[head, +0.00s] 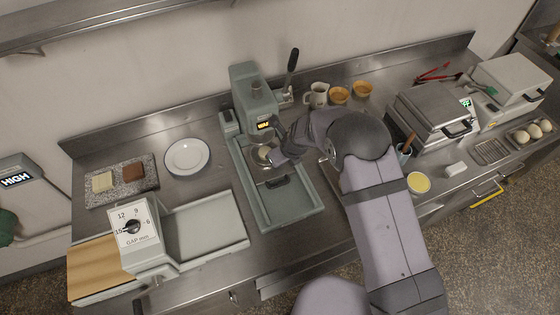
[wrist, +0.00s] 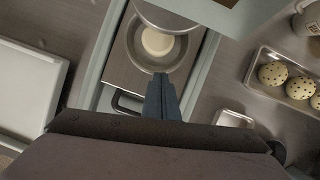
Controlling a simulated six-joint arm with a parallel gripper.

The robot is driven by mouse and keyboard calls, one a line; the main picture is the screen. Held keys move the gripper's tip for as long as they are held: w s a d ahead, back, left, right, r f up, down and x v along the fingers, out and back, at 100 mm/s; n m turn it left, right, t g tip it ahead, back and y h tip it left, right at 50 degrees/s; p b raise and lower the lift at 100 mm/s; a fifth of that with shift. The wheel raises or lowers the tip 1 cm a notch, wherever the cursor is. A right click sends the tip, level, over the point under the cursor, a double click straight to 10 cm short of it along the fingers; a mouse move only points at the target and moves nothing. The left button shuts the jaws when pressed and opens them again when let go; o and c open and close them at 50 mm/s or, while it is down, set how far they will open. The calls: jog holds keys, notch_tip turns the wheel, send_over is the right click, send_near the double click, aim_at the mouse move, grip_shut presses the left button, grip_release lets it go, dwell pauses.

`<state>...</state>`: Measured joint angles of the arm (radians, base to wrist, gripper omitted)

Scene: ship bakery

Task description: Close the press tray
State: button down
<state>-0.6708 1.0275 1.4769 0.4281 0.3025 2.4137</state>
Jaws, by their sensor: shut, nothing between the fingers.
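The grey-green press (head: 253,95) stands at the middle of the counter, with a lever on its right side. Its metal tray (head: 268,173) lies on the press's long base and extends forward of the press body. In the wrist view, the tray (wrist: 123,72) has a round plate with a pale dough piece (wrist: 157,41) on it and a dark handle (wrist: 125,103) at its front edge. My gripper (head: 275,157) is shut and empty. In the wrist view its fingertips (wrist: 161,78) appear over the tray, right of the handle; contact cannot be told.
The front of the press base (head: 290,205) is bare. A gap-dial machine with a pale tray (head: 205,228) stands to the left, and a white plate (head: 186,156) lies behind it. A tray of speckled dough balls (wrist: 282,80) lies right of the press. Cups (head: 339,95) stand behind.

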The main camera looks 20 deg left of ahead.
jog(key=v, duration=1)
jog(key=w+d+f+n+t+h, duration=0.1)
jog(key=w+d+f+n+t, duration=0.2)
jog(key=d, duration=0.4)
jog(key=n+y+b, duration=0.5)
jog(key=n+y, duration=0.1)
jog(key=n, duration=0.8)
send_near(295, 194)
jog(key=r, duration=0.3)
jog(key=shift+w+d, duration=0.15)
jog(key=shift+w, duration=0.1)
jog(key=shift+s+r+n, duration=0.2)
jog(key=shift+s+n, duration=0.2)
jog(key=b+x, duration=0.2)
jog(key=b, duration=0.1)
jog(key=shift+w+f, duration=0.1)
jog(key=shift+f, duration=0.15)
jog(key=shift+w+a+f+b, duration=0.1)
jog(key=shift+w+a+b, duration=0.05)
jog(key=shift+a+b, duration=0.25)
jog(key=shift+p+x, duration=1.05)
jog(key=shift+x, duration=2.5)
